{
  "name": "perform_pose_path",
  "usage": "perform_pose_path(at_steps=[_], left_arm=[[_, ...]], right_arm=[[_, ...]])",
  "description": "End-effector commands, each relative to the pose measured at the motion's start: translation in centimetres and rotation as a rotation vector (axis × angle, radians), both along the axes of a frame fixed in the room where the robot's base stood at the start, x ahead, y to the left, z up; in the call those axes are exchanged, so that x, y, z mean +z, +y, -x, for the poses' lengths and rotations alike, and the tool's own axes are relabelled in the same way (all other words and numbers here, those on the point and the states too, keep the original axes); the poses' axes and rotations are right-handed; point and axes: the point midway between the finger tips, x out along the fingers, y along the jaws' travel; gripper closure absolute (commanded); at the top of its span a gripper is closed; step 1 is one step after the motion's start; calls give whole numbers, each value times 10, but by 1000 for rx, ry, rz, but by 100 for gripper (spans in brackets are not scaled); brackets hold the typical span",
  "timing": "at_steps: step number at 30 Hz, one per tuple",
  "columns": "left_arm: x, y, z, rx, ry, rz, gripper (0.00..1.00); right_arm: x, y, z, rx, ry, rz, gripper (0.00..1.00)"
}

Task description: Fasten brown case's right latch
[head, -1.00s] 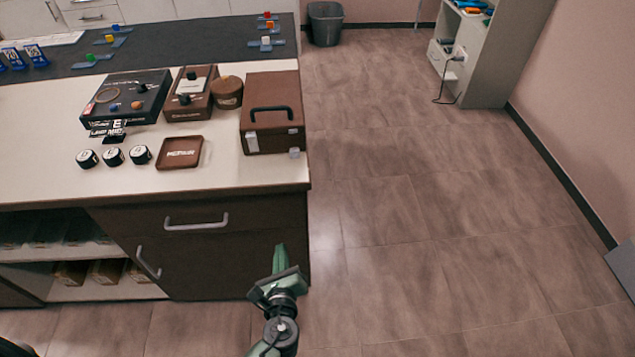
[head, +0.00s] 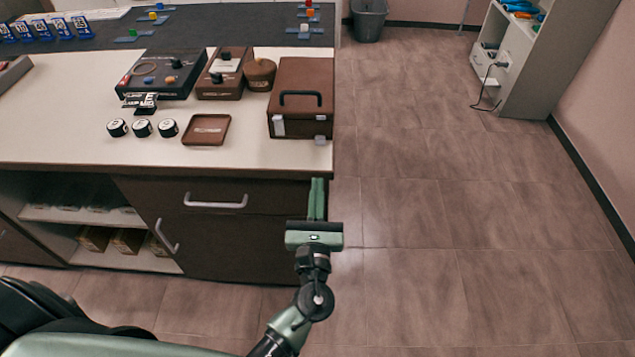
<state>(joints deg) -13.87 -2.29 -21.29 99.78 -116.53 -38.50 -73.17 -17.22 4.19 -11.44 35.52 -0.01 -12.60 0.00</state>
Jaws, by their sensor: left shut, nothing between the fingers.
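The brown case (head: 301,88) stands closed at the right front corner of the counter, its black handle (head: 300,96) toward me. Its left latch (head: 279,126) is a tall silver plate lying up against the front. Its right latch (head: 320,139) sticks out low at the front's bottom edge, apart from a small catch plate (head: 321,117) above it. My left gripper (head: 317,185) is shut and empty. In the picture it is just below the right latch, in front of the counter's edge, not touching the case. My right gripper is not in view.
A brown tray (head: 206,130), several black round pieces (head: 142,128), a dark box (head: 162,75) and a round brown container (head: 260,74) are left of the case. The counter's drawer handle (head: 215,201) juts out below. Floor (head: 430,200) to the right is clear.

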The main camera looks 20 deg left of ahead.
Motion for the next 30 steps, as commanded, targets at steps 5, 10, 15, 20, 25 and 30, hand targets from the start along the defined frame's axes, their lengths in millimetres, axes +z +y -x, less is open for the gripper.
perform_pose_path(at_steps=[5, 10, 15, 20, 25, 30], left_arm=[[9, 9, -33, 2, -2, 1, 100], [12, 17, -58, 1, -1, 1, 100], [14, 20, -72, 0, 0, 2, 100], [13, 21, -74, 0, 0, 2, 100], [13, 21, -74, 0, 1, 1, 100], [15, 21, -74, 0, 5, 3, 100]], right_arm=[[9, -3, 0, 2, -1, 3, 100], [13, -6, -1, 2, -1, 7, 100], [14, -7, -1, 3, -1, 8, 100], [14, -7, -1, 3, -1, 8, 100], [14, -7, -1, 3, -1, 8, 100], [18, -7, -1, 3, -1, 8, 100]])
